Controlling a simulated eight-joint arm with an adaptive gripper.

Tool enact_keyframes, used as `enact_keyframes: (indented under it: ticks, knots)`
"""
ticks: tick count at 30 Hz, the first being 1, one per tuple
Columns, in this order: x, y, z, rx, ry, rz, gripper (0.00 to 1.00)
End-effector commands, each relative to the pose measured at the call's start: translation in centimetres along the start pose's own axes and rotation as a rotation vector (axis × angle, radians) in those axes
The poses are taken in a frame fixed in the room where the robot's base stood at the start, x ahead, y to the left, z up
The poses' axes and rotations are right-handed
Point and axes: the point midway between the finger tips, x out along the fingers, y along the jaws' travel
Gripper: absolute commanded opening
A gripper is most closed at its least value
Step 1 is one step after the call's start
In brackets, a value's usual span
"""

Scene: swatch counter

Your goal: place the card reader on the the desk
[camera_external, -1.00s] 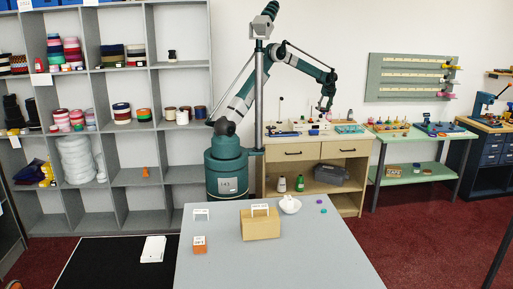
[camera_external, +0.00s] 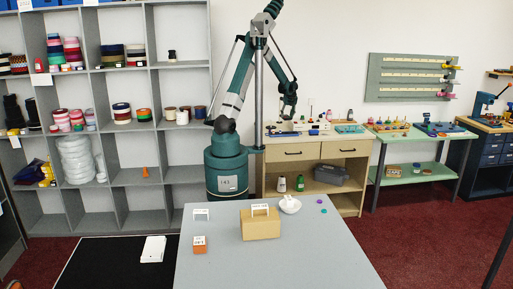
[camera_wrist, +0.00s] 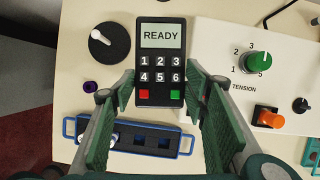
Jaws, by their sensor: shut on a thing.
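The card reader (camera_wrist: 160,62) is a black handheld keypad with a screen reading READY, number keys and a red and a green key. It lies between the two green finger pads of my gripper (camera_wrist: 160,88) in the wrist view, and the gripper is shut on its lower part. In the external view my gripper (camera_external: 288,112) hangs above the wooden bench (camera_external: 318,150) at the back. The card reader cannot be made out there. The grey-topped desk (camera_external: 270,265) stands in the foreground, apart from the gripper.
Below the gripper are a round black dial (camera_wrist: 109,42), a white tension panel (camera_wrist: 225,42) and a blue-framed tray (camera_wrist: 185,146).

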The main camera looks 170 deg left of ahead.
Motion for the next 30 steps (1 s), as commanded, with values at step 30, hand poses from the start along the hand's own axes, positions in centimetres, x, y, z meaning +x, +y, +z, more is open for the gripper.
enact_keyframes:
  ticks: [30]
  knots:
    - [1.0, 3.2, -6.0, 0.113, -0.001, -0.047, 0.25]
